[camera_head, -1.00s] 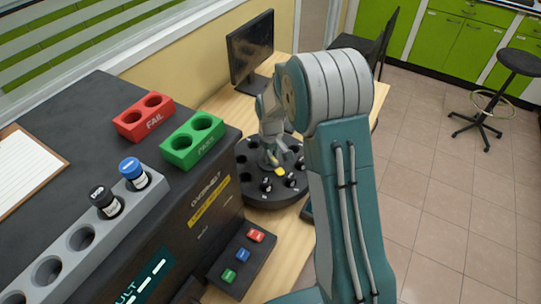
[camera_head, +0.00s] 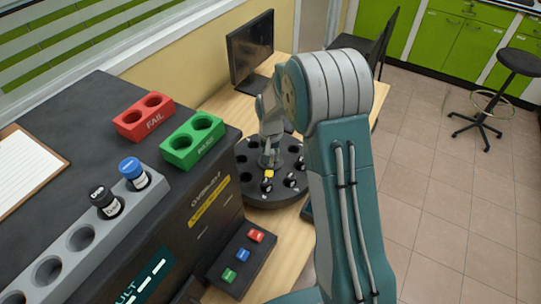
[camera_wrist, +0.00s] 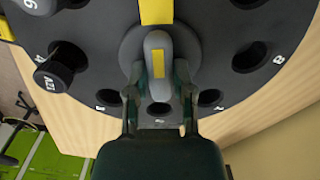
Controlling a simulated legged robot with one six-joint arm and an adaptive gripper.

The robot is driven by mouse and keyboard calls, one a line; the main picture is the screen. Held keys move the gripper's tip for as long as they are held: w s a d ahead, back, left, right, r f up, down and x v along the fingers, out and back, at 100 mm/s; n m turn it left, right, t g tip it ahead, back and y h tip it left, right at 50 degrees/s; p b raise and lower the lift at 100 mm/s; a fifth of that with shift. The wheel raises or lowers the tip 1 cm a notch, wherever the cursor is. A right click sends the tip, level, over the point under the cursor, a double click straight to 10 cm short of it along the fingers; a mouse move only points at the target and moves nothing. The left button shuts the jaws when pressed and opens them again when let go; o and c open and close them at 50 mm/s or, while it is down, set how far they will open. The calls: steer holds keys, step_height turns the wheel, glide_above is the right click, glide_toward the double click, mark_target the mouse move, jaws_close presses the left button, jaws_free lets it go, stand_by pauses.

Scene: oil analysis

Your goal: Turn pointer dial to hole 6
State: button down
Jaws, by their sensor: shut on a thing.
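The pointer dial (camera_wrist: 192,40) is a grey hub with a raised grip and a yellow pointer strip, at the middle of a round black carousel (camera_wrist: 100,25). In the wrist view the yellow pointer (camera_wrist: 157,12) points to the top edge. My gripper (camera_wrist: 158,72) is shut on the dial's grip, one finger on each side. In the head view my gripper (camera_head: 270,150) reaches down onto the dial, and the yellow pointer (camera_head: 269,174) faces the near side of the carousel (camera_head: 262,199). Numbered holes ring the carousel; the hole the pointer faces is cut off in the wrist view.
Several dark vials stand in the carousel; one black-capped vial (camera_wrist: 53,75) shows in the wrist view. A red FAIL block (camera_head: 130,128), a green block (camera_head: 176,158) and a grey rack (camera_head: 150,196) with two vials sit on the black machine. A monitor (camera_head: 250,48) stands behind.

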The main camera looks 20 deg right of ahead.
steer(key=shift+m, duration=0.4)
steer(key=shift+c, duration=2.4)
jaws_free()
steer(key=shift+w, duration=0.1)
step_height(320, 180, up, 12)
steer(key=shift+a+f, duration=0.1)
